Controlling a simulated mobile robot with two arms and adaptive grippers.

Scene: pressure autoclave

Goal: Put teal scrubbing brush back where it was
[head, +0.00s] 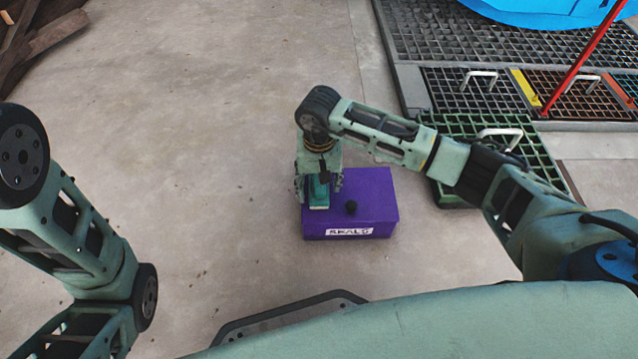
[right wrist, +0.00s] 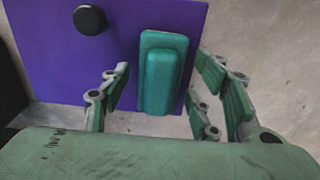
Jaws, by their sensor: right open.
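The teal scrubbing brush (head: 318,193) lies on top of a purple box (head: 372,190) near the box's left edge. In the right wrist view the brush (right wrist: 164,72) lies between the fingers of my right gripper (right wrist: 166,100), which is open. A gap shows on each side of the brush. In the head view my right gripper (head: 318,188) reaches down over the brush and hides part of it. The box has a black knob (head: 351,207) on top and a white label on its front. My left arm shows at the left, but its gripper is out of view.
A green grate platform (head: 470,130) with a white handle stands to the right of the box. Dark floor gratings (head: 440,40) and a red pole (head: 585,55) are at the upper right. The concrete floor left of the box is clear.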

